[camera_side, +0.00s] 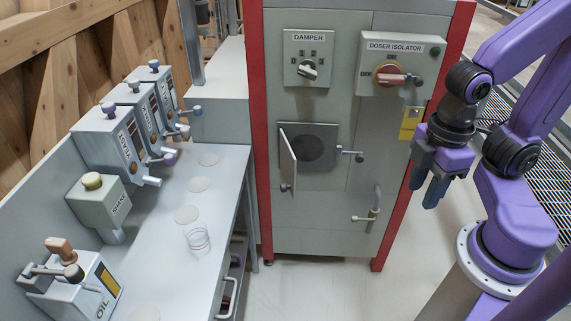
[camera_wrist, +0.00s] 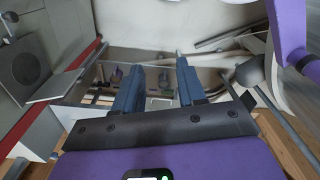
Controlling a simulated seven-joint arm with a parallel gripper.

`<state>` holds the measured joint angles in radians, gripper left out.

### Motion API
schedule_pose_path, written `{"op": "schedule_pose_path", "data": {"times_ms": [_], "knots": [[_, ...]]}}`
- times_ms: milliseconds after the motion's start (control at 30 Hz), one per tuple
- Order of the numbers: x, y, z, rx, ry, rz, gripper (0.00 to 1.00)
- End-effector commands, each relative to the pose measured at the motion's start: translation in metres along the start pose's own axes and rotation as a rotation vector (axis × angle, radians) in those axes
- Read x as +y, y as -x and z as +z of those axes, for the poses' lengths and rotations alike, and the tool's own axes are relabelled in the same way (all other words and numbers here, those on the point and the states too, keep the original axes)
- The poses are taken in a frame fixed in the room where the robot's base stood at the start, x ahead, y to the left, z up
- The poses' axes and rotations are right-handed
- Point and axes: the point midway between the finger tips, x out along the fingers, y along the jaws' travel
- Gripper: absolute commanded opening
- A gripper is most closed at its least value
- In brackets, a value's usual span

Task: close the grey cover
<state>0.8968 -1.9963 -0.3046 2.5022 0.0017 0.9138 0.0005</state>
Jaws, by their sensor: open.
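The grey cover (camera_side: 288,158) is a small hinged plate on the front of the grey cabinet. It stands open, swung outward at the left of a square plate with a dark round opening (camera_side: 310,147). In the wrist view the cover (camera_wrist: 55,86) shows at the left, edge-tilted, beside the dark round opening (camera_wrist: 24,67). My gripper (camera_side: 422,192) is to the right of the cabinet front, pointing down, with its fingers apart and nothing between them. It is well clear of the cover. In the wrist view my fingers (camera_wrist: 158,72) are also spread and empty.
A small latch handle (camera_side: 350,153) sticks out right of the opening. Below it is a lever handle (camera_side: 372,210). Above are the damper knob (camera_side: 309,69) and the doser isolator switch (camera_side: 390,78). A counter (camera_side: 175,225) with dispensers stands left. Floor before the cabinet is clear.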

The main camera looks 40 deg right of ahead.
Motion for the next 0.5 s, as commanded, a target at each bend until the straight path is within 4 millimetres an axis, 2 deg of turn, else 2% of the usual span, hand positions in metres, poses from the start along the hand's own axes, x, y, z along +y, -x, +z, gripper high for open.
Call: {"op": "schedule_pose_path", "data": {"times_ms": [33,100,167,267,500], "knots": [[0.000,0.000,0.000,-0.001,-0.002,0.001,0.23],[0.003,0.000,-0.005,-0.005,-0.017,0.006,0.00],[0.008,0.000,-0.013,-0.012,-0.047,0.016,0.00],[0.023,-0.002,-0.036,-0.033,-0.136,0.049,0.00],[0.082,-0.017,-0.113,-0.088,-0.450,0.173,0.00]]}}
